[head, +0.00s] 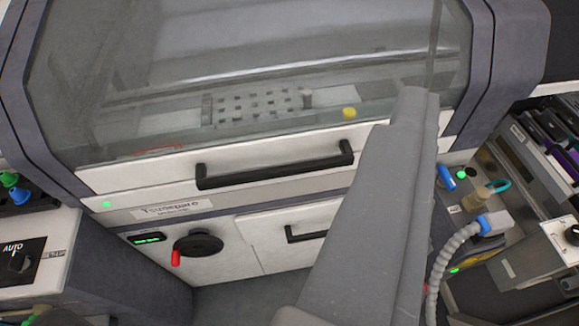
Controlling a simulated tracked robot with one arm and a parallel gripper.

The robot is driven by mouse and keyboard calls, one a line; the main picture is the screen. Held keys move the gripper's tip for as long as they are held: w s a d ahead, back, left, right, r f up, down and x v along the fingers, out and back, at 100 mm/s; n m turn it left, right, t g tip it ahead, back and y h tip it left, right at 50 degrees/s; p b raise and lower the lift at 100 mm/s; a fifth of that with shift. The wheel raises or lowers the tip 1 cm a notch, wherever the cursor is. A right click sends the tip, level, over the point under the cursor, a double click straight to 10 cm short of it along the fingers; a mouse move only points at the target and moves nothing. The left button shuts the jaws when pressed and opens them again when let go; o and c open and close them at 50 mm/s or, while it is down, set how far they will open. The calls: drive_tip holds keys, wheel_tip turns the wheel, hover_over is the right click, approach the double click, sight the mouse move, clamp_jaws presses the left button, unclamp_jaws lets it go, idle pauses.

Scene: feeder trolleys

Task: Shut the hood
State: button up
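The hood (200,65) is a large clear cover with a white front bar along its lower edge. A black bar handle (275,165) is fixed to that front bar. The bar sits low, directly above the light strip of the machine front, and no clear gap shows between them. My gripper (412,98) is a long grey shape reaching up from the bottom, in front of the hood's right part. Its tip appears right of the handle and apart from it in the picture. Its fingers cannot be told apart, and it hides part of the machine's right front.
Below the hood are a black handwheel with a red knob (198,244) and a drawer with a black handle (306,233). A grey hose (440,265) and connectors stand at right. An AUTO switch panel (22,262) is at left. A feeder trolley (530,160) stands far right.

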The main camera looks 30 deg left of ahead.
drive_tip(key=w+f+n+t+h+b, duration=0.1)
drive_tip(key=w+f+n, duration=0.3)
drive_tip(key=w+f, duration=0.3)
drive_tip(key=n+g+y+b, duration=0.25)
drive_tip(key=n+y, duration=0.85)
drive_tip(key=n, duration=1)
approach(277, 175)
drive_tip(key=shift+m+t, duration=0.3)
drive_tip(key=shift+t, duration=0.15)
drive_tip(key=x, duration=0.3)
drive_tip(key=b+x, duration=0.1)
drive_tip(key=x, duration=0.6)
drive_tip(key=shift+w+a+f+b, duration=0.2)
drive_tip(key=shift+a+f+b, duration=0.1)
drive_tip(key=shift+f, duration=0.15)
clamp_jaws()
